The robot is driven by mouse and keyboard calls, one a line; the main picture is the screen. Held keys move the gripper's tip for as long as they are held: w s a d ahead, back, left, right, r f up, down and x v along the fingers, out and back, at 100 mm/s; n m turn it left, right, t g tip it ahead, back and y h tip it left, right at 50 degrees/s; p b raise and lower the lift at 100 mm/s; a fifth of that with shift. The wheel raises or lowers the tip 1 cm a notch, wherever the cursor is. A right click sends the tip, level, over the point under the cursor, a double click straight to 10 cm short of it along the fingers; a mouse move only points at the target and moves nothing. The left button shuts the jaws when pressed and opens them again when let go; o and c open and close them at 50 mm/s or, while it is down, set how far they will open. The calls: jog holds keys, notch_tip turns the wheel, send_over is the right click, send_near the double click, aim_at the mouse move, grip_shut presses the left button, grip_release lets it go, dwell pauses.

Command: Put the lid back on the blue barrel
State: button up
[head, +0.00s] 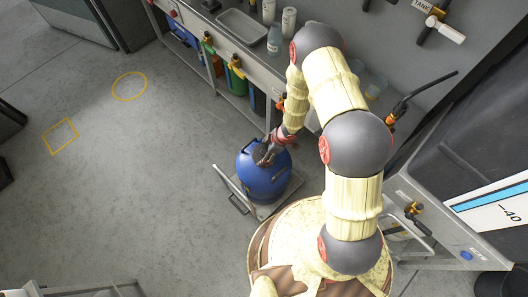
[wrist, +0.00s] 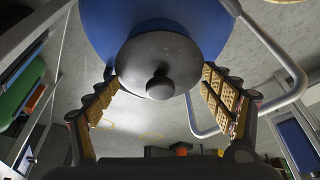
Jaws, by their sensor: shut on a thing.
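The blue barrel (head: 262,181) stands upright on a small wheeled trolley in the head view. Its blue body (wrist: 97,25) fills the top of the wrist view. The lid (wrist: 158,62) is a dark grey disc with a round knob, between my fingers and in front of the barrel in the wrist view. My gripper (wrist: 160,85) is shut on the lid, one padded finger at each side of its rim. In the head view my gripper (head: 268,154) is at the barrel's top. The barrel's opening is hidden, and I cannot tell whether the lid touches it.
The trolley (head: 263,210) has a bent metal handle on its left. A workbench (head: 203,38) with bottles, a tray and hanging tools runs along the wall behind. The grey floor (head: 130,180) to the left is open, with yellow painted marks.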

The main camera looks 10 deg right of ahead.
jog(key=o, duration=1.1)
jog(key=shift+o, duration=0.2)
jog(key=shift+r+p, duration=3.55)
jog(key=shift+c, duration=0.9)
grip_shut()
